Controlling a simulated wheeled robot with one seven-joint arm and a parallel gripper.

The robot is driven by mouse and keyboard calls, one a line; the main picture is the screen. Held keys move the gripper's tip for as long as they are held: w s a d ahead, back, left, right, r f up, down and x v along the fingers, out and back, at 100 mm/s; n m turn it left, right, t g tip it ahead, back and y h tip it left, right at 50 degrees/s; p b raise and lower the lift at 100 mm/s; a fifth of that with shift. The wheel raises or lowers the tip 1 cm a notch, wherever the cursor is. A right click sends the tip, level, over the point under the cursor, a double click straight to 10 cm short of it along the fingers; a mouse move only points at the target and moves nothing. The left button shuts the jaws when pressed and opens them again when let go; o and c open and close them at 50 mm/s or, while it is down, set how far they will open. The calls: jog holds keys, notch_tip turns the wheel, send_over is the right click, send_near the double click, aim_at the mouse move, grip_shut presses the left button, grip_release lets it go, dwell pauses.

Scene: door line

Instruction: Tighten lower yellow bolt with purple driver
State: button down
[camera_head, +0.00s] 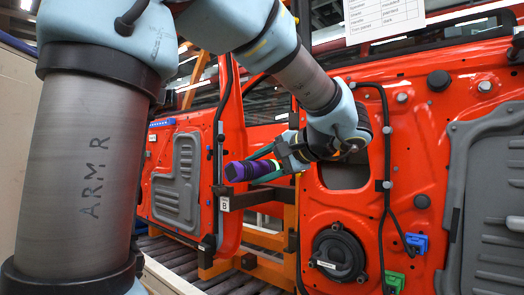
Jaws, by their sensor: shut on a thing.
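My gripper (271,164) is at the picture's middle, shut on the purple driver (243,171). The driver lies roughly level, its thick purple end pointing left, toward the gap between two red doors. Part of the driver is hidden by the gripper's fingers and wrist. I cannot make out a yellow bolt in this view, nor whether the driver touches anything.
A red door panel (421,140) stands close at the right, with a round black speaker (338,253), a blue connector (416,243) and a green connector (394,281). Another red door (231,130) stands at the left.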

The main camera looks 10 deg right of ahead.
notch_tip(320, 180, down, 2)
jog(key=shift+s+f, duration=0.1)
jog(key=shift+w+d+p, duration=1.1)
jog(key=shift+w+d, duration=0.85)
jog(key=shift+d, duration=0.05)
jog(key=shift+w+d, duration=0.65)
jog(key=shift+d, duration=0.15)
dwell(1.6)
jog(key=shift+s+a+b, duration=0.55)
jog(key=shift+s+a, duration=0.2)
jog(key=shift+a, duration=0.1)
jog(key=shift+s+a+b, duration=1)
jog(key=shift+s+a, duration=0.65)
jog(key=shift+a, duration=0.1)
